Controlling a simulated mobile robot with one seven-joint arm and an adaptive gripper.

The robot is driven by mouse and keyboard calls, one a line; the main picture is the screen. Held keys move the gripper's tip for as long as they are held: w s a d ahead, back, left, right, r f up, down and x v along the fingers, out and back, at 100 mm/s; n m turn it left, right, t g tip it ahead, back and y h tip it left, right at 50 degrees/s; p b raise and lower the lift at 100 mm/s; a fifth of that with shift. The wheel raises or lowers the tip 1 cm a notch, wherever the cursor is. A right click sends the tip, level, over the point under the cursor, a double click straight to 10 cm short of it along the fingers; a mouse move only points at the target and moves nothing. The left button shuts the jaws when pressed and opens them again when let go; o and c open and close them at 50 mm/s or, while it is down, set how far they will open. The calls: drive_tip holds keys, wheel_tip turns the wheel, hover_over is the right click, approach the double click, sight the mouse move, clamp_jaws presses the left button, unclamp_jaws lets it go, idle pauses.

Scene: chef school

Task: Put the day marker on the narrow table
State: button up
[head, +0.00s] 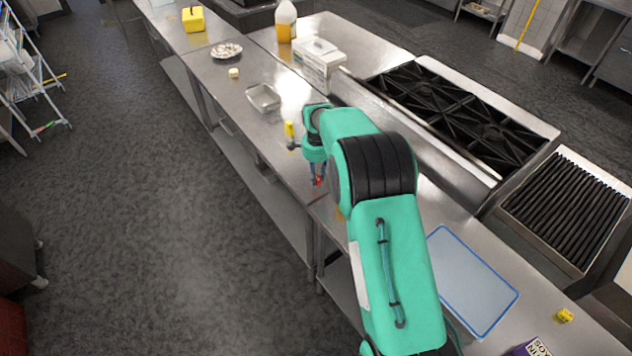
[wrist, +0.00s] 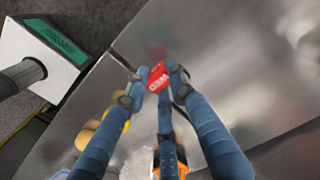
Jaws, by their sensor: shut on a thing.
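The day marker is a small red block with white "WED" lettering, seen between my fingertips in the wrist view (wrist: 157,78). It also shows as a small red spot in the head view (head: 318,181). My gripper (head: 317,177) is shut on it, above or at a long steel counter (head: 262,135); I cannot tell whether the marker touches the surface. The fingers also show in the wrist view (wrist: 158,74). I cannot tell for sure which steel surface is the narrow table.
A metal tray (head: 263,98), a yellow-topped object (head: 289,130), a patterned plate (head: 227,51) and a white box (head: 319,58) stand beyond my gripper. A stove (head: 455,110) is to the right. A blue-edged board (head: 470,285) lies nearer. Open floor is left.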

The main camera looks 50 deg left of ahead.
sight(317, 177)
drive_tip(key=shift+f, duration=0.15)
drive_tip(key=shift+f+p, duration=0.3)
drive_tip(key=shift+f, duration=1.3)
drive_tip(key=shift+f, duration=0.2)
drive_tip(key=o, duration=0.9)
drive_tip(key=shift+o, duration=0.2)
drive_tip(key=shift+r, duration=0.1)
wheel_tip(317, 177, up, 12)
drive_tip(key=shift+r+b, duration=0.1)
drive_tip(key=shift+b, duration=0.5)
drive_tip(key=shift+s+a, duration=0.1)
